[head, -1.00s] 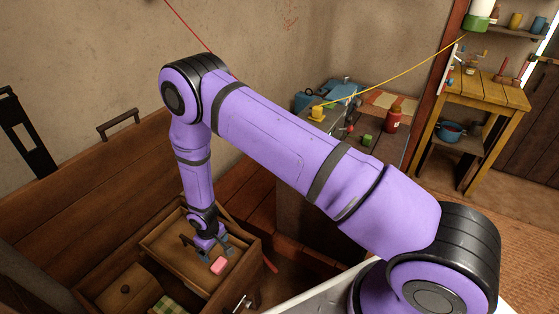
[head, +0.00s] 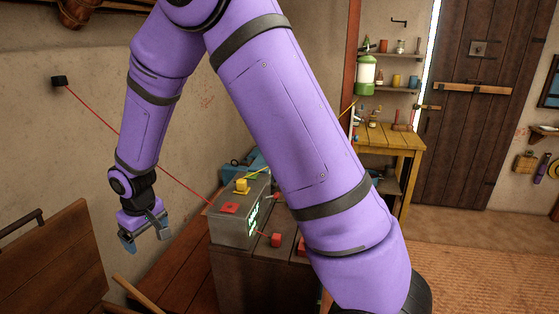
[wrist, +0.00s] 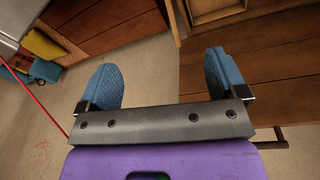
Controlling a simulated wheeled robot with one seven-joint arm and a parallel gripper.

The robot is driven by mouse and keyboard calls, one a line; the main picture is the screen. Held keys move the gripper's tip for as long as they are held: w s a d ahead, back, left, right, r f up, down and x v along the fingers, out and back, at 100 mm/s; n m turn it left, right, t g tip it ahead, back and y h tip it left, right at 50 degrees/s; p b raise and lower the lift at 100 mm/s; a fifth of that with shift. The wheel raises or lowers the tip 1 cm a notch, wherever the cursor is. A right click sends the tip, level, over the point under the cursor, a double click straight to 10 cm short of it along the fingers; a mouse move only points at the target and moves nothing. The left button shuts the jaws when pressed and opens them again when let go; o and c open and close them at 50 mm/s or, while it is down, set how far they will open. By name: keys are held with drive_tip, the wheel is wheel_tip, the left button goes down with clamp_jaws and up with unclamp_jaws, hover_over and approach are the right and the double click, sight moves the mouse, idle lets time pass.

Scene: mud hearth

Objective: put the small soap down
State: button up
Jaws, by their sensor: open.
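My gripper (head: 145,238) hangs open at the left of the head view, in front of the plaster wall. In the wrist view its two blue fingers (wrist: 160,75) stand wide apart with nothing between them. The small soap does not show in either current view. The chest tray where a pink block lay earlier is also out of the head view.
A raised wooden lid (head: 55,255) stands at the lower left. A red line (head: 130,143) runs from the wall behind my gripper. A yellow table (head: 390,140) stands farther back.

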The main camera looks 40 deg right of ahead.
drive_tip(key=s+d+r+m, duration=0.1)
drive_tip(key=s+d+r, duration=0.25)
drive_tip(key=r, duration=0.25)
drive_tip(key=s+d+r+t, duration=0.1)
drive_tip(key=s+d+r, duration=0.25)
drive_tip(key=r, duration=0.35)
drive_tip(key=s+d+r+m, duration=0.1)
drive_tip(key=s+d+r, duration=0.2)
drive_tip(key=s+r, duration=0.25)
drive_tip(key=s+d+r+m+t, duration=0.1)
drive_tip(key=s+d+r, duration=0.2)
drive_tip(key=s, duration=0.6)
drive_tip(key=s+d+r+m+t, duration=0.1)
drive_tip(key=s+d+r, duration=0.2)
drive_tip(key=s, duration=0.7)
drive_tip(key=shift+r, duration=0.6)
drive_tip(key=shift+d, duration=0.1)
